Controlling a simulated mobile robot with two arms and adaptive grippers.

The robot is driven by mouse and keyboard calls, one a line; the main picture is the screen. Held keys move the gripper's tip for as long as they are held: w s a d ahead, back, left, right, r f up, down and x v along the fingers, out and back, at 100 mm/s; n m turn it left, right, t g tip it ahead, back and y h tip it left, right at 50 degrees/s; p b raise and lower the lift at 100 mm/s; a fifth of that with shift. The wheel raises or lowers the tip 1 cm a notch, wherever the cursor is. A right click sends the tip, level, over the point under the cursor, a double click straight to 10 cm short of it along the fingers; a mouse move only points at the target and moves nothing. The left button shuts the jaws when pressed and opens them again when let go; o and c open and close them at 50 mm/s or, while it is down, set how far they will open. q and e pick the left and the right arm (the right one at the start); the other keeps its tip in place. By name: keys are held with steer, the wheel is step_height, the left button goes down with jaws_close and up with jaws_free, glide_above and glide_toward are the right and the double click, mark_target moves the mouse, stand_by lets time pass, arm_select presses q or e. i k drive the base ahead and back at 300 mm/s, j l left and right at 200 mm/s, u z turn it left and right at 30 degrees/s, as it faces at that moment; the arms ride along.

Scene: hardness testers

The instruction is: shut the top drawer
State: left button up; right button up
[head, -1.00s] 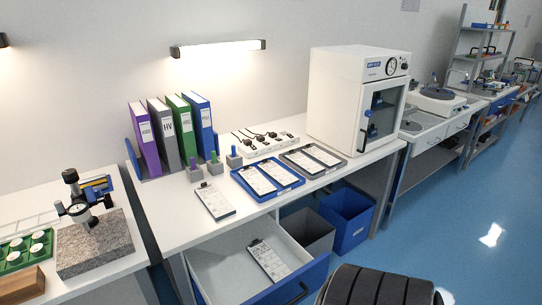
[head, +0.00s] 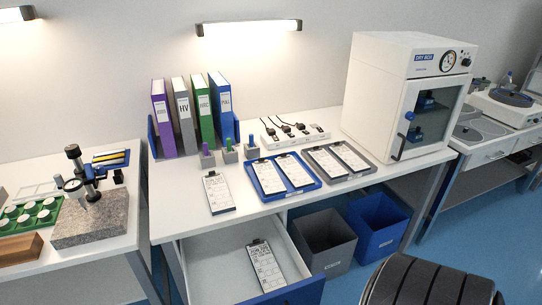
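The top drawer (head: 212,260) under the middle bench stands pulled out in the head view. Its inside is white and its front is blue (head: 300,292), cut off by the bottom edge of the picture. A clipboard with a printed sheet (head: 265,268) lies in it. Neither of my grippers is in view. A dark ribbed rounded shape at the bottom right is in front of the floor.
The bench top (head: 190,222) above the drawer carries binders, a blue tray (head: 268,197), a grey tray (head: 325,178) and a dry box (head: 385,100). A grey bin (head: 325,250) and a blue bin (head: 378,232) stand right of the drawer. Blue floor (head: 450,245) is open at the right.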

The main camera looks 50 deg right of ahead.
mark_target(218, 269)
steer(key=k+l, duration=0.1)
steer(key=l, duration=0.25)
steer(key=k+l, duration=0.1)
steer(key=l, duration=0.3)
steer(key=k+l, duration=0.1)
steer(key=l, duration=0.25)
steer(key=k+l+u, duration=0.1)
steer(key=l, duration=0.3)
